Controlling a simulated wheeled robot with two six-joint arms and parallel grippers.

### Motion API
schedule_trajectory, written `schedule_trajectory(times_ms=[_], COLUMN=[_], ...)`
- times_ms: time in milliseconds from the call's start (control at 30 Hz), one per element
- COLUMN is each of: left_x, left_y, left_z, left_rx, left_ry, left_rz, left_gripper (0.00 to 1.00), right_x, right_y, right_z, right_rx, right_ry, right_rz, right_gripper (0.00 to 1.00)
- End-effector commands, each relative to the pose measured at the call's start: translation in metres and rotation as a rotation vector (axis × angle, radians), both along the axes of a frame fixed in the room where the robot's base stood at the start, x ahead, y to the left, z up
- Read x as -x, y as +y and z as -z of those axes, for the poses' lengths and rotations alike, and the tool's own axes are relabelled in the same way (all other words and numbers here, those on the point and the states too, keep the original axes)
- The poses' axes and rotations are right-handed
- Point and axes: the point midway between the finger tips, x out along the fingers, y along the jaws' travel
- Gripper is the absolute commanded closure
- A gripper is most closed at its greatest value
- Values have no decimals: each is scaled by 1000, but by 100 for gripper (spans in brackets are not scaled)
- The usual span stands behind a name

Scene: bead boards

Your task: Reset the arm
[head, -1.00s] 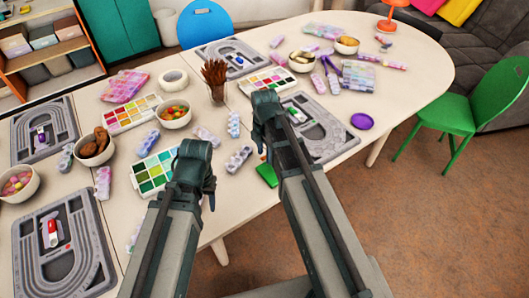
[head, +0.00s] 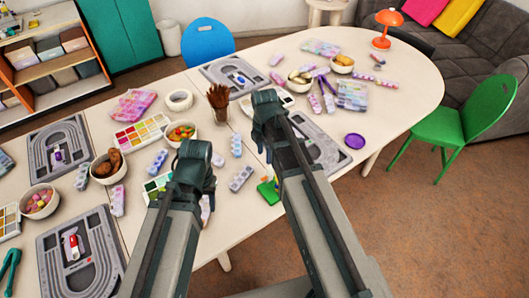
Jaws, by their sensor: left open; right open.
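My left gripper (head: 209,188) hangs over the front part of the table, in front of a palette of green bead compartments (head: 158,186), which it partly hides. My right gripper (head: 268,148) is further right, over the table beside a grey bead board (head: 325,150), which my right arm partly covers. Both grippers are open. I see nothing held in either, though the fingers are small and dark. Both arms reach forward from the bottom of the head view.
More grey bead boards lie at left (head: 58,148), front left (head: 78,250) and back (head: 232,74). Bowls, bead boxes and a brush cup (head: 219,112) crowd the white table (head: 410,90). A green chair (head: 450,125) stands at right. The table's right end is mostly clear.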

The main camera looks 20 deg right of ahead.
Motion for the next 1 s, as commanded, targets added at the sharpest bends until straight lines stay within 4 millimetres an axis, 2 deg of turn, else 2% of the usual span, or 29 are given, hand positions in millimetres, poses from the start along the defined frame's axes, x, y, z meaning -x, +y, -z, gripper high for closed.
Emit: schedule_trajectory(times_ms=[33,100,467,567,667,1000], left_x=[0,0,0,0,0,0], left_y=[0,0,0,0,0,0], left_z=[-9,-11,-10,-10,-10,-10], left_rx=[0,0,0,0,0,0], left_ry=[0,0,0,0,0,0], left_rz=[0,0,0,0,0,0], left_gripper=[50,50,50,50,50,50], right_x=[0,0,0,6,19,86], right_y=[0,0,0,5,18,70], right_z=[-9,-11,-10,-10,-10,-11], right_rx=[0,0,0,3,12,67], right_ry=[0,0,0,2,5,-6], right_rz=[0,0,3,49,179,900], right_gripper=[51,51,51,51,51,51])
